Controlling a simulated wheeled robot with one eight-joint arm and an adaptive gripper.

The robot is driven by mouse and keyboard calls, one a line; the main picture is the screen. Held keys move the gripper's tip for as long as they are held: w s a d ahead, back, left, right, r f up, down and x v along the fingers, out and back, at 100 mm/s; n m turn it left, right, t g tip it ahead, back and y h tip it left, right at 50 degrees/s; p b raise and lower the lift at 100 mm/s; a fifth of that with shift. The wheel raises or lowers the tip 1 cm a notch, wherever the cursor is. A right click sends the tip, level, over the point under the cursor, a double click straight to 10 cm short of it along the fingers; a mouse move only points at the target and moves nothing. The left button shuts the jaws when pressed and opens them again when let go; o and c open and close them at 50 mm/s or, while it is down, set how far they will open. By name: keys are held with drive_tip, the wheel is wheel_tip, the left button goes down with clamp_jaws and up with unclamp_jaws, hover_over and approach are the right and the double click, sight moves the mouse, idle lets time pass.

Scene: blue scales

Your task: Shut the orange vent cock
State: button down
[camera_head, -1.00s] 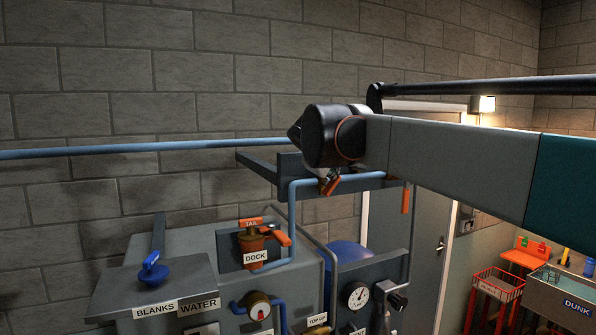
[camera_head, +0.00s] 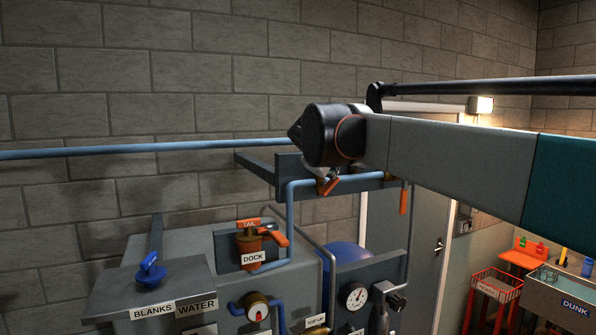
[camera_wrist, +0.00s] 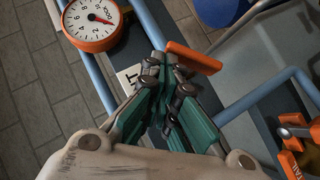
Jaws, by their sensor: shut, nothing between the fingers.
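The orange lever of a cock (camera_wrist: 194,57) lies just beyond and right of my fingertips in the wrist view. A white label (camera_wrist: 130,80) beside it is partly covered; only its last letter, T, reads clearly. My gripper (camera_wrist: 165,64) has teal fingers closed together, empty, with the tips close to the lever's left end. I cannot tell whether they touch it. In the head view an orange lever (camera_head: 328,186) shows on the blue pipe just below my wrist, likely the same one. My fingers are hidden there.
An orange-rimmed gauge (camera_wrist: 93,20) and blue pipes lie close to my fingers. The orange TAIL/DOCK cock (camera_head: 262,240) stands lower left, the blue handle (camera_head: 150,268) left of it. Another orange handle (camera_head: 404,200) hangs at right. A grey shelf (camera_head: 258,170) is behind my wrist.

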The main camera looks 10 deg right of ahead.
drive_tip(key=shift+w+d+b, duration=0.2)
drive_tip(key=shift+d, duration=0.3)
drive_tip(key=shift+w+d+b, duration=0.15)
drive_tip(key=shift+d, duration=0.35)
idle(1.4)
